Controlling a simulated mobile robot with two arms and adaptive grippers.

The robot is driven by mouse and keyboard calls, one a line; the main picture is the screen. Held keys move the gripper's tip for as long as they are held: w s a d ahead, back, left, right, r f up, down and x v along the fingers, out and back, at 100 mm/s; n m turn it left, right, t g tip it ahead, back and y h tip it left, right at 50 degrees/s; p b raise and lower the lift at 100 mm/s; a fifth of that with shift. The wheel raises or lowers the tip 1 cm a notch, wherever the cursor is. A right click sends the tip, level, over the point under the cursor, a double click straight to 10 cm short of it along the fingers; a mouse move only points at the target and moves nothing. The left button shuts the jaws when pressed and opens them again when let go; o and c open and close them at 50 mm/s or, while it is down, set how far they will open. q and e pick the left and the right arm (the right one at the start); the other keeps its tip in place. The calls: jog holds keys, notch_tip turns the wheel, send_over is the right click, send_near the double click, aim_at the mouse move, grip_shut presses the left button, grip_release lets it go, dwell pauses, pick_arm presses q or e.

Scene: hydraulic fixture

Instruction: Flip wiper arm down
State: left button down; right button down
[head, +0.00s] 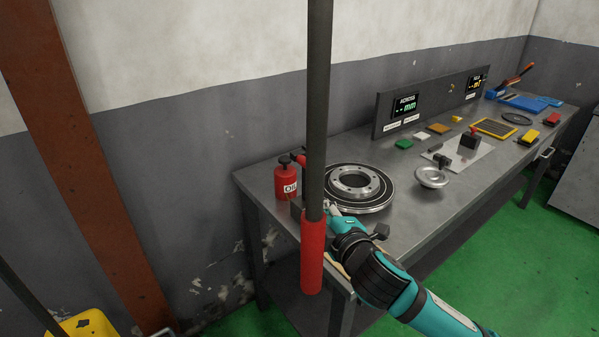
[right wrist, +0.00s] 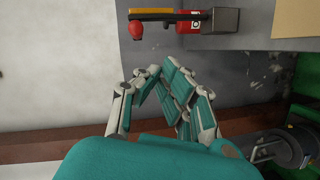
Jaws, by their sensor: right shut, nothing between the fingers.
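I cannot surely single out the wiper arm. The likeliest part is a short red piece (head: 299,159) beside the oil can, partly hidden by a dark pole. In the right wrist view a bar with a red rounded knob (right wrist: 137,29) and a grey block (right wrist: 222,20) show above my fingers, apart from them. A round fixture with a metal ring (head: 355,184) sits at the bench's near end. My right gripper (head: 333,209) is beside its near left edge, partly behind the pole. It also shows in the right wrist view (right wrist: 158,77), fingertips together and empty. My left gripper is out of view.
The dark pole with a red grip (head: 313,252) stands in front of the bench. A red oil can (head: 287,182) stands on the bench corner. A silver handwheel (head: 430,177), small pads and gauge displays (head: 404,105) lie farther right. A yellow bin (head: 84,325) is at lower left.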

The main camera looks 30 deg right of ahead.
jog(key=r, duration=0.1)
jog(key=r+n+t, duration=0.1)
jog(key=r, duration=0.1)
jog(key=shift+w+r+n, duration=0.4)
jog(key=w+p, duration=0.2)
jog(key=w, duration=0.8)
jog(key=shift+d+f, duration=0.25)
jog(key=shift+d, duration=0.2)
